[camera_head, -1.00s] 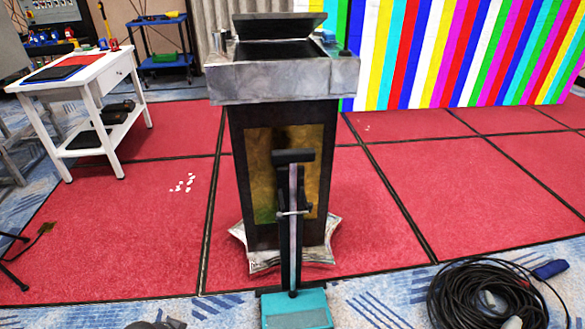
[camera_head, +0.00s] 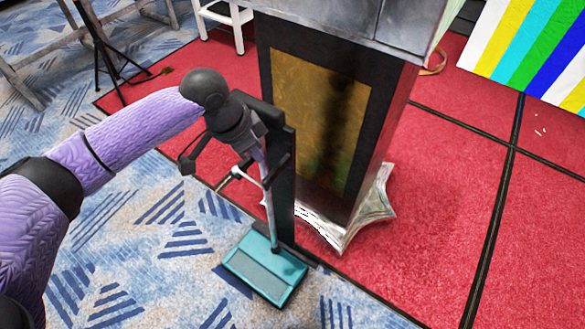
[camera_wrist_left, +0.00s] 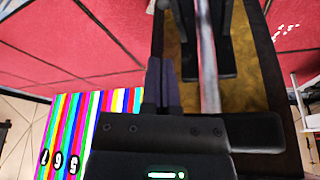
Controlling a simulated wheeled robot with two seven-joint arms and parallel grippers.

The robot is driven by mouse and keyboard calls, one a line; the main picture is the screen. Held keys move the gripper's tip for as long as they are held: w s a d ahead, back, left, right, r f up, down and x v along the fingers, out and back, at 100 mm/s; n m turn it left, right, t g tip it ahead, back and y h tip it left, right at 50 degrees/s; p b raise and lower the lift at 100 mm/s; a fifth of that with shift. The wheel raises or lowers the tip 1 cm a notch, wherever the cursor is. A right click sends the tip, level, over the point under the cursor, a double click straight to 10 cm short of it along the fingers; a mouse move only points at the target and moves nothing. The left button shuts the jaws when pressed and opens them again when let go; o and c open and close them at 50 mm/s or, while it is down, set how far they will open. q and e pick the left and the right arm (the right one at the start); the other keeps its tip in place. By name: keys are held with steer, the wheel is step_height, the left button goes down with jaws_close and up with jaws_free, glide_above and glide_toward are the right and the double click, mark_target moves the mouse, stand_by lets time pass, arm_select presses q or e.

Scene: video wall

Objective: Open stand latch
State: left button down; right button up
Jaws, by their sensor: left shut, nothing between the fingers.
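The stand has a teal base (camera_head: 265,266), a black upright (camera_head: 283,170) and a thin grey rod (camera_head: 268,205) in front of it. A pale crossbar latch (camera_head: 245,176) sits partway up the rod in the head view. My left gripper (camera_head: 258,132) is at the top of the stand, above the latch, and covers the rod's top end. In the left wrist view its fingers (camera_wrist_left: 161,70) are shut and empty, beside the grey rod (camera_wrist_left: 208,70). I cannot tell whether they touch the stand. My right gripper is out of view.
A dark lectern with a gold panel (camera_head: 318,110) and a silver star-shaped foot (camera_head: 350,225) stands close behind the stand, on red carpet (camera_head: 440,220). A tripod (camera_head: 105,55) is at the upper left. The blue patterned floor (camera_head: 150,250) left of the base is clear.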

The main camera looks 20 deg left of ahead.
mark_target(273, 175)
arm_select(q)
steer(key=b+x, duration=0.6)
steer(key=x, duration=0.3)
steer(key=shift+s+a+f, duration=0.1)
steer(key=shift+a, duration=0.1)
steer(key=shift+d+f+b, duration=0.15)
steer(key=shift+f+b, duration=0.15)
steer(key=shift+f, duration=0.15)
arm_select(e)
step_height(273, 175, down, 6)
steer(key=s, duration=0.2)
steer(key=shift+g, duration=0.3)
arm_select(q)
steer(key=shift+r, duration=0.1)
steer(key=shift+s+m+p, duration=0.1)
steer(key=shift+m+p, duration=0.2)
steer(key=shift+p, duration=0.15)
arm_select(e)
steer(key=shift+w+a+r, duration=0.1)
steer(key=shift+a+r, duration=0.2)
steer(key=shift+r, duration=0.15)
